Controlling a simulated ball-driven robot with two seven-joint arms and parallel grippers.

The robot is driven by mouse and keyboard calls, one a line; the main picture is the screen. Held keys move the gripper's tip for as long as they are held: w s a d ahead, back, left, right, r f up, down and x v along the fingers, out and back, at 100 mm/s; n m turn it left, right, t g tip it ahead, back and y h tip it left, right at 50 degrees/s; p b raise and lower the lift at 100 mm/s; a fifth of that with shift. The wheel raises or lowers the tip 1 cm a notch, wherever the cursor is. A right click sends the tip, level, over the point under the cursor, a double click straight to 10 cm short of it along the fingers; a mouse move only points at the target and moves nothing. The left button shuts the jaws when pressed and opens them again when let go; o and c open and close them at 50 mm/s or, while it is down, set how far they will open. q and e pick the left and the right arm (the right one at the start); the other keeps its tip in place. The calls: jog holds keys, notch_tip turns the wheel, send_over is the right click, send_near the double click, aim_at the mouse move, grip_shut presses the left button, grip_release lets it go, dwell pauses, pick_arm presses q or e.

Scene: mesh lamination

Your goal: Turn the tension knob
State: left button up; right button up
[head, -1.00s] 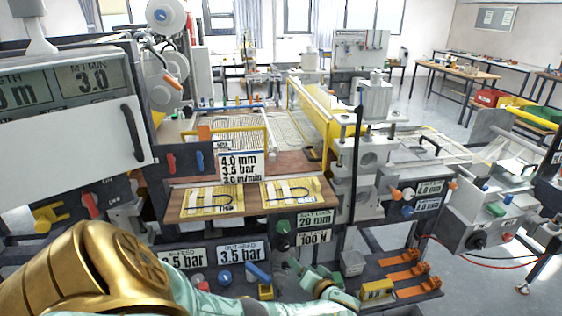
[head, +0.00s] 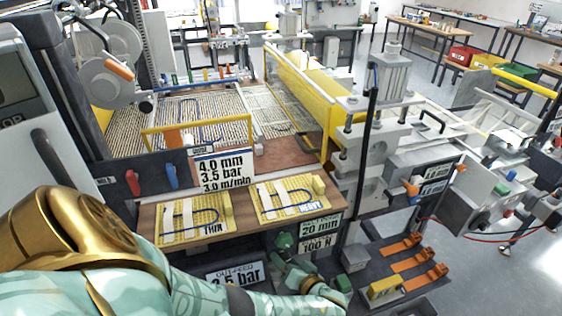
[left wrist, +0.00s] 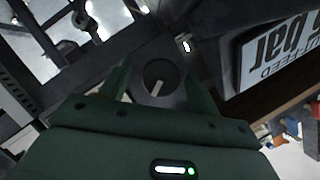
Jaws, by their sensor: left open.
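A round dark knob (left wrist: 158,78) with a pale pointer mark shows in the left wrist view, between the two fingers of my left gripper (left wrist: 160,92). The fingers stand apart, one on each side of it, and I cannot tell whether they touch it. In the head view my left gripper (head: 288,264) is low at the front panel, just left of the 100 N display (head: 317,246). The gripper hides part of the panel. My right gripper is not in view.
A wooden shelf (head: 245,222) with yellow THIN and HEAVY sample cards overhangs the panel. An out-feed pressure display (head: 235,274) is left of the gripper. Orange clamps (head: 410,263) and a yellow block (head: 385,290) lie to the right. A black upright post (head: 366,150) stands nearby.

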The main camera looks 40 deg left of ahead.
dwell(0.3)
pick_arm(q)
jog(key=c, duration=1)
